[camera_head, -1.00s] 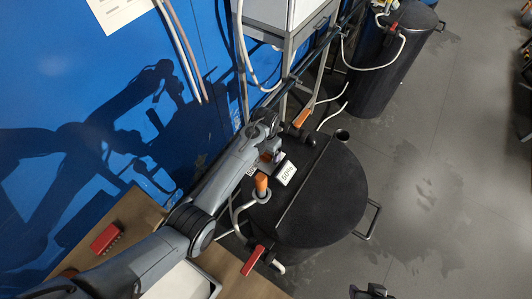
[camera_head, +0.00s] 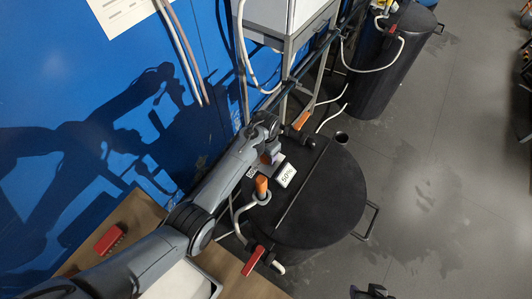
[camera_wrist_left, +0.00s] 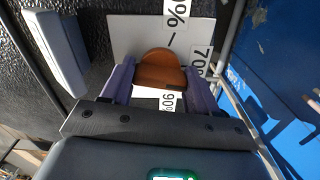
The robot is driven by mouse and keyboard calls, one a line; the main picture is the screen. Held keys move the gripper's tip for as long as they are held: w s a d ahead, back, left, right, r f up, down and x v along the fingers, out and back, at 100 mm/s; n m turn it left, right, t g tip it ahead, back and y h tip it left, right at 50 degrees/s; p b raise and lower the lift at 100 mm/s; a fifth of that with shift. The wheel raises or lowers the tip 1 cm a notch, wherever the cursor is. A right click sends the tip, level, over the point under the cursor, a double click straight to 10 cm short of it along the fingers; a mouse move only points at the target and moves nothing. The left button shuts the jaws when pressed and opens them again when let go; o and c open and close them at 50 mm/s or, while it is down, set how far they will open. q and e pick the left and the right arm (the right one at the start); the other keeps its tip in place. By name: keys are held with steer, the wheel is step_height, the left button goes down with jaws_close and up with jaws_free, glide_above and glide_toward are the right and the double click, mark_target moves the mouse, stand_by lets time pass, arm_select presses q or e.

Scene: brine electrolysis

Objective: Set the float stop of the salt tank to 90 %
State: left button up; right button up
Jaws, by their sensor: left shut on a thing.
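The salt tank (camera_head: 325,205) is a black round tank with a dark lid, right of centre in the head view. A white label marked 50% (camera_head: 286,174) is at its left side. My left gripper (camera_head: 270,157) is over that side of the lid. In the left wrist view its purple fingers are shut on an orange-brown float stop (camera_wrist_left: 160,68). The stop is in front of a white scale plate (camera_wrist_left: 130,35) with a 70% mark (camera_wrist_left: 200,60) and a 90 mark (camera_wrist_left: 168,102). The gripper hides part of the scale. A dark part at the bottom edge may be my right gripper (camera_head: 372,291).
An orange-topped fitting (camera_head: 262,186) with white hose stands beside the label. A red valve handle (camera_head: 253,261) is at the tank's lower left. A blue wall (camera_head: 60,60) is on the left. A second black tank (camera_head: 385,75) stands behind. Grey floor (camera_head: 450,170) is clear on the right.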

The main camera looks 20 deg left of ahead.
arm_select(q)
steer(key=m+p, duration=0.1)
steer(key=m, duration=0.1)
steer(key=shift+r+m+p, duration=0.15)
steer(key=shift+m+p, duration=0.25)
steer(key=m+p, duration=0.1)
steer(key=m, duration=0.1)
steer(key=shift+m, duration=0.3)
steer(key=m, duration=0.3)
steer(key=shift+m+p, duration=0.3)
steer(key=shift+p, duration=0.05)
steer(key=shift+f+m, duration=0.2)
steer(key=shift+m, duration=1.4)
steer(key=o, duration=1)
steer(key=shift+o, duration=0.3)
steer(key=shift+r, duration=0.15)
